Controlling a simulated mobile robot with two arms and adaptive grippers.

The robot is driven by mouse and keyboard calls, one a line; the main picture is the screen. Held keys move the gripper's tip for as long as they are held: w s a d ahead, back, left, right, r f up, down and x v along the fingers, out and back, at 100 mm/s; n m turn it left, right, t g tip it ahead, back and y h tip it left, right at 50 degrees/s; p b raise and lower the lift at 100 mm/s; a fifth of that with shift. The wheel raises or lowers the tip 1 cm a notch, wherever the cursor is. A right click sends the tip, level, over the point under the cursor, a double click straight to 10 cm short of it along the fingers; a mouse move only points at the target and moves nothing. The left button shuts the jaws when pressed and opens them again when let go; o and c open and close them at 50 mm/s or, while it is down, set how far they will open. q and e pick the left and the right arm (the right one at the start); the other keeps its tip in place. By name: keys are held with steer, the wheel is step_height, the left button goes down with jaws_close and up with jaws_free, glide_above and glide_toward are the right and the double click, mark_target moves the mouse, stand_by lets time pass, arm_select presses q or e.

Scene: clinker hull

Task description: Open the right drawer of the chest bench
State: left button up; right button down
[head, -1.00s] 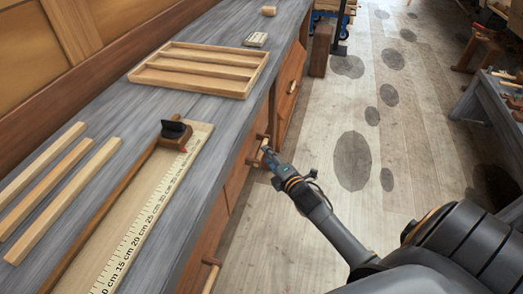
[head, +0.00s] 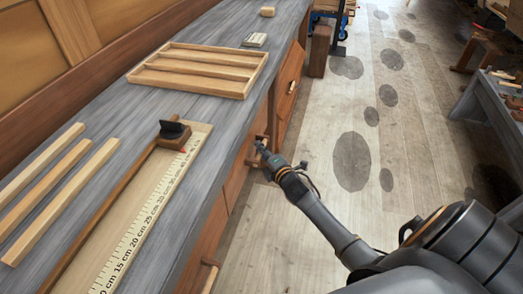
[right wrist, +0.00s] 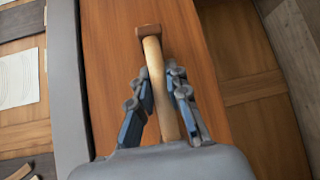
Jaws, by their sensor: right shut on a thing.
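The chest bench (head: 205,107) runs along the left with a grey top and brown drawer fronts. My right gripper (head: 262,148) is at a drawer front (head: 237,171) on the bench's side, beyond the nearest handle. In the right wrist view, the wooden bar handle (right wrist: 160,80) passes between the fingers of my right gripper (right wrist: 165,105), which is shut on it. A dark mount joins the handle to the reddish-brown front (right wrist: 205,50). I see no clear gap showing that drawer open. My left gripper is out of view.
A nearer handle (head: 210,275) and a farther one (head: 292,87) stick out from the bench side. A divided wooden tray (head: 145,76), a ruled board (head: 150,205) and loose strips lie on top.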

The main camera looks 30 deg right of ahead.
steer(key=s+d+p, duration=0.2)
steer(key=s+d, duration=1.7)
steer(key=s, duration=0.3)
steer(key=shift+s, duration=0.3)
steer(key=shift+d, duration=0.1)
steer(key=c, duration=1.3)
jaws_free()
steer(key=s+a+r, duration=0.1)
steer(key=s, duration=1)
steer(key=shift+s+r, duration=0.35)
steer(key=shift+s, duration=0.05)
